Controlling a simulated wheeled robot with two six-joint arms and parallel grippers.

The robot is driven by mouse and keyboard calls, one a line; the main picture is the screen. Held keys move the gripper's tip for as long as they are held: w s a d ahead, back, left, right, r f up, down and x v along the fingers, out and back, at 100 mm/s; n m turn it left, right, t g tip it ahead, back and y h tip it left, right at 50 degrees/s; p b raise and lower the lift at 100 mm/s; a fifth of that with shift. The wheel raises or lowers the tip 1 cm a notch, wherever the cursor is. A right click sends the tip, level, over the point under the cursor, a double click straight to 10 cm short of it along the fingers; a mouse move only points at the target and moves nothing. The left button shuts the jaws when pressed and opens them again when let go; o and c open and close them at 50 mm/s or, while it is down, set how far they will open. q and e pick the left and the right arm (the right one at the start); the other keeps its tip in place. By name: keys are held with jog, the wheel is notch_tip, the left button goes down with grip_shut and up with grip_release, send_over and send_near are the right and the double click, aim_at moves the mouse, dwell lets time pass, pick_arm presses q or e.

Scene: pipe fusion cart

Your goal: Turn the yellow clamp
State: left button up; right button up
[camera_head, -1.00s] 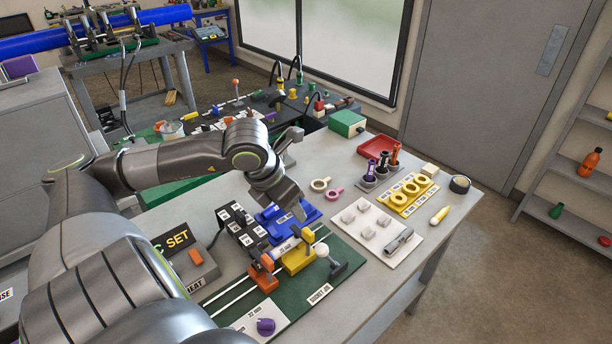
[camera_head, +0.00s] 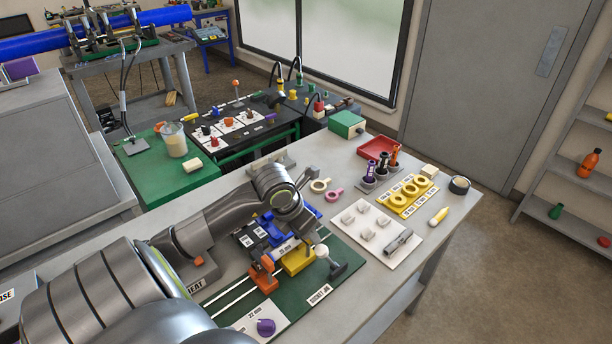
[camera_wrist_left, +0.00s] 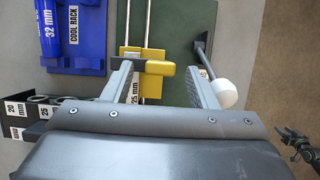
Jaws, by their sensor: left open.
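The yellow clamp (camera_head: 298,261) sits on the green socket jig board (camera_head: 325,284), beside the orange clamp (camera_head: 264,274). My left gripper (camera_head: 303,232) is open and just above the yellow clamp, hiding part of it in the head view. In the left wrist view the gripper's fingers (camera_wrist_left: 162,85) are spread. The right finger is near a black lever's white knob (camera_wrist_left: 222,94).
The blue cool rack (camera_wrist_left: 75,35) is left of the clamp in the wrist view. The black lever (camera_head: 345,270) stands to its right in the head view. A pale tray with grey fittings (camera_head: 375,232) and yellow rings (camera_head: 410,190) are farther right.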

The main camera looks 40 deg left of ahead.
pick_arm(q)
jog(key=shift+x, duration=0.8)
